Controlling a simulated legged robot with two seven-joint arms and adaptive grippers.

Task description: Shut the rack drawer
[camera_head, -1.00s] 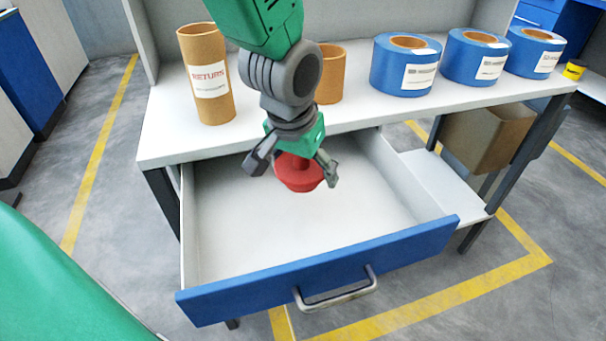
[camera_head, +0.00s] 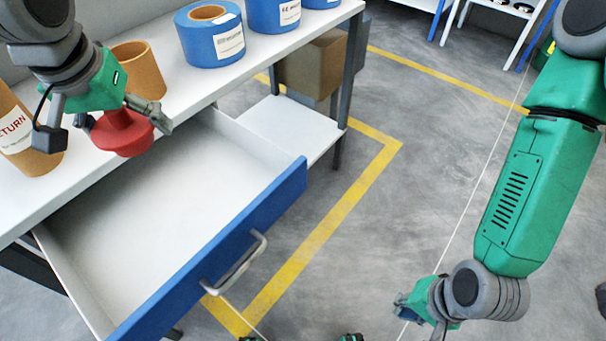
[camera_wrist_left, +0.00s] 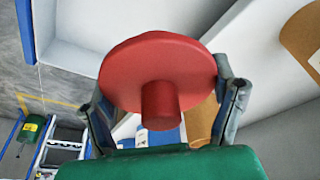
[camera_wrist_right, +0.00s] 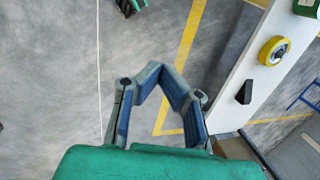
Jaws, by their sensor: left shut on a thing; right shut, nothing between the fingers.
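The rack drawer (camera_head: 165,205) is pulled well out from under the white worktop. Its blue front (camera_head: 270,208) carries a metal handle (camera_head: 235,263). The plug, a round disc with a stub, also shows between the fingers in the left wrist view (camera_wrist_left: 158,70). My right gripper (camera_head: 412,308) is shut and empty, to the right of the handle and apart from it. Its fingertips meet in the right wrist view (camera_wrist_right: 163,72).
On the worktop (camera_head: 215,82) stand a brown tube marked RETURN (camera_head: 25,140), another brown tube (camera_head: 138,68) and blue-wrapped coils (camera_head: 210,35). Floor in front of the drawer is clear.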

